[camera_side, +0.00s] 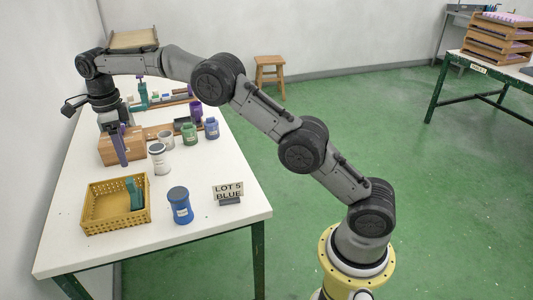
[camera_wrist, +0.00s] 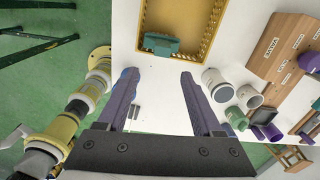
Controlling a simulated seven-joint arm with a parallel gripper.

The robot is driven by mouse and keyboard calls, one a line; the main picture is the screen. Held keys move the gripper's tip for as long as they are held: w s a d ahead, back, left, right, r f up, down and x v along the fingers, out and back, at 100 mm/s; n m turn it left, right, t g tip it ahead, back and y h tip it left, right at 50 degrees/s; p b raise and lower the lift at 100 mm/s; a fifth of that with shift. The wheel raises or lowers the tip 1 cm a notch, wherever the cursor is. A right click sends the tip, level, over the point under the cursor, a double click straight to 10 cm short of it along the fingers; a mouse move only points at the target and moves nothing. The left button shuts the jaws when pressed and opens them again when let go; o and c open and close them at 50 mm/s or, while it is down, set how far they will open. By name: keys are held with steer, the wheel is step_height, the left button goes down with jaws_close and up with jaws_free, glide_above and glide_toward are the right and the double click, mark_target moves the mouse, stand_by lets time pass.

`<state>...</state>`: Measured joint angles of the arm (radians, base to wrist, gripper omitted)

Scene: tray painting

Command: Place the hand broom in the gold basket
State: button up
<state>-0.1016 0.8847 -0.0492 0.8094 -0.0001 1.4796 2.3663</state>
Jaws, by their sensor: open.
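The gold basket (camera_side: 88,217) sits at the near left of the white table, its open top facing up; its rim also shows at the top of the wrist view (camera_wrist: 209,28). A teal-green thing (camera_side: 135,194), which looks like the hand broom, is inside the basket near its right wall. It also shows in the wrist view (camera_wrist: 162,45), lying by the basket's lower edge; its full shape is not clear. My gripper (camera_side: 123,160) is above the table behind the basket. In the wrist view its purple fingers (camera_wrist: 158,73) are wide apart with nothing between them.
A blue can (camera_side: 180,204) and a "LOT 5 BLUE" sign (camera_side: 228,191) stand right of the basket. A white can (camera_side: 159,158), a green jar (camera_side: 189,134) and a blue jar (camera_side: 211,128) stand farther back. A wooden box (camera_side: 108,151) is beside my gripper.

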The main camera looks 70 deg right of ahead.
steer(key=s+d+r+n+t, duration=0.1)
steer(key=s+d+r+n, duration=0.1)
steer(key=s+r+n, duration=0.65)
steer(key=s+d+r+n+t, duration=0.2)
steer(key=s+r+n, duration=0.35)
steer(key=s, duration=0.65)
steer(key=s+f+n, duration=0.2)
steer(key=s+n, duration=0.2)
steer(key=s, duration=0.3)
steer(key=s+d+f+n+t, duration=0.1)
steer(key=s+f+n, duration=0.2)
steer(key=s, duration=0.5)
steer(key=s+d+f+n+t, duration=0.1)
steer(key=s+f+n, duration=0.1)
steer(key=s+n, duration=0.3)
steer(key=shift+s+f, duration=0.25)
steer(key=shift+s, duration=0.9)
